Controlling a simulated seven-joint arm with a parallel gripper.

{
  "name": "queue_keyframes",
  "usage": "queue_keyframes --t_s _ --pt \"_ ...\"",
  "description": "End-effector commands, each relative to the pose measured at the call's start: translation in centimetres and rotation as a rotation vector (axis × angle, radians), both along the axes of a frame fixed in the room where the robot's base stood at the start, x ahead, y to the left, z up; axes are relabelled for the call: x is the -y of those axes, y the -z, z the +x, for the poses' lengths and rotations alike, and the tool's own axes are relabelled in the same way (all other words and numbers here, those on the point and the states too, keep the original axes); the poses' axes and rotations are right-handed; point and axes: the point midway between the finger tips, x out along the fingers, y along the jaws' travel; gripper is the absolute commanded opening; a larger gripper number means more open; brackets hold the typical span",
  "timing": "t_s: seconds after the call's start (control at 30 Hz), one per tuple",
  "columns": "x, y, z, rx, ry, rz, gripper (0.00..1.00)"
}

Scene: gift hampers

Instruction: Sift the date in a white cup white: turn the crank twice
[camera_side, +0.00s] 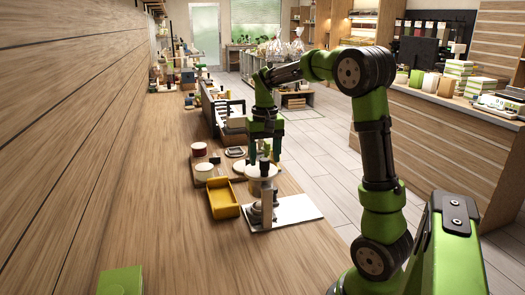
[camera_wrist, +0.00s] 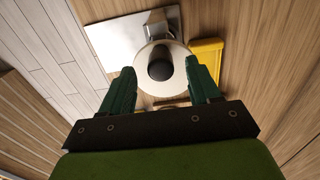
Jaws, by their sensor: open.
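A sifter with a round, pale drum (camera_side: 262,172) and a dark round knob on top stands at the table edge. The drum (camera_wrist: 147,84) and dark knob (camera_wrist: 160,70) also show in the wrist view. My gripper (camera_side: 264,158) points down over the drum, and its open green fingers (camera_wrist: 160,64) stand on either side of the knob, apart from it. A pale, cup-like round container (camera_side: 204,172) stands left of the sifter. I cannot make out the date or a crank handle.
A white base plate (camera_side: 298,210) lies under the sifter's grey post (camera_side: 267,205). A yellow tray (camera_side: 222,198) sits close on its left; it shows in the wrist view (camera_wrist: 207,65). A red-and-cream jar (camera_side: 199,150) stands behind.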

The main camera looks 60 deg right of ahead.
Motion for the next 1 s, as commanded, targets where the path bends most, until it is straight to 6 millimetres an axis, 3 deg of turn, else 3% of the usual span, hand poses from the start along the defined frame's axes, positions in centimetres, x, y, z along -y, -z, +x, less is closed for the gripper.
queue_keyframes --t_s 0.53,1.0 --pt "0.0 -5.4 0.0 0.001 -0.002 -0.001 0.62" --pt "0.0 -6.2 0.0 0.001 -0.001 -0.001 0.62"
